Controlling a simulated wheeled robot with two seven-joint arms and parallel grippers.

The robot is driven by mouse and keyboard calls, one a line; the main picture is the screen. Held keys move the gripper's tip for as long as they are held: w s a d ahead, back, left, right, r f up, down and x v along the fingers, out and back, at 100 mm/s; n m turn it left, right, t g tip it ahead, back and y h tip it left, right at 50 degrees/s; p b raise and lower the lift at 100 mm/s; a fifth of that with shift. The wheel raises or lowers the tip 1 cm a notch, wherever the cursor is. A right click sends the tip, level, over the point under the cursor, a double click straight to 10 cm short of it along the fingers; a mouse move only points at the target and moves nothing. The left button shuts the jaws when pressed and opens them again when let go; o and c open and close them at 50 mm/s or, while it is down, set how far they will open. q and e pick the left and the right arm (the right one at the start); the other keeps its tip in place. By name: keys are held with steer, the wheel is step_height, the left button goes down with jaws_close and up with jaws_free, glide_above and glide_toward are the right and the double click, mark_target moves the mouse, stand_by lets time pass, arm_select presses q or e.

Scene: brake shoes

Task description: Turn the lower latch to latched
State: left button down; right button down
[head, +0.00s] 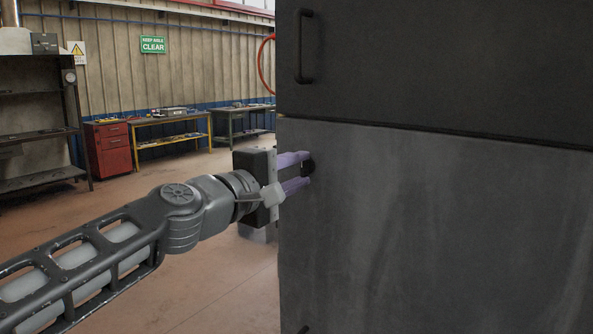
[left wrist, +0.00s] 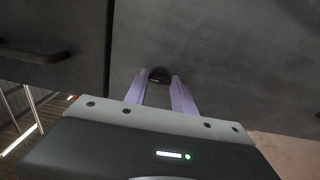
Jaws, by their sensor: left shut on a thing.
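A small dark round latch (head: 309,165) sits near the left edge of the grey lower door (head: 430,230) of a tall dark cabinet, below the seam. My left gripper (head: 306,168) reaches in from the left with its two purple fingers at the latch. In the left wrist view the latch (left wrist: 159,73) shows between the two fingertips (left wrist: 161,77), and the gripper is shut on it. The fingers partly cover the latch, so I cannot tell its turn angle. My right gripper is not in view.
The upper door has a black bar handle (head: 304,46), also seen in the left wrist view (left wrist: 32,55). A small dark part (head: 303,329) shows at the bottom edge. A red cabinet (head: 108,147), benches (head: 170,120) and shelving (head: 38,130) stand far back. The floor left of the cabinet is open.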

arm_select(q)
steer(key=c, duration=1)
jaws_free()
steer(key=shift+c, duration=0.2)
steer(key=b+v, duration=0.1)
steer(key=v, duration=0.7)
steer(key=shift+w, duration=0.15)
